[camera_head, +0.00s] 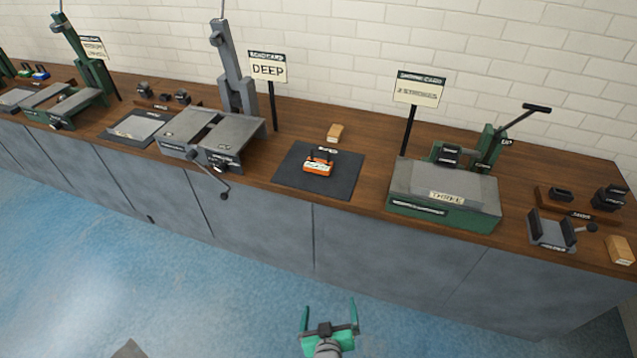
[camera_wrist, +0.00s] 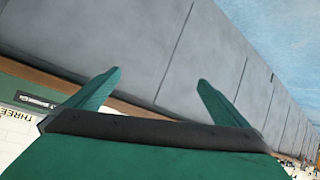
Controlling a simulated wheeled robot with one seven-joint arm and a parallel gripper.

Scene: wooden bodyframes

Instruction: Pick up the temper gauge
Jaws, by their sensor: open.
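A small orange device with a white label and dark upright parts, likely the temper gauge (camera_head: 318,165), lies on a dark square mat (camera_head: 340,184) on the wooden bench. Its label is too small to read. My gripper (camera_head: 329,310) has green fingers spread apart and empty. It is out over the blue floor, in front of the bench and apart from the orange device. In the wrist view my gripper (camera_wrist: 158,85) shows both fingers wide apart with nothing between them, and the orange device is not seen there.
A grey lever machine (camera_head: 212,130) stands left of the mat, its handle jutting past the bench edge. A green press (camera_head: 445,195) stands right. A wooden block (camera_head: 335,132) and a "DEEP" sign (camera_head: 268,68) are behind. The blue floor (camera_head: 200,290) before the bench is clear.

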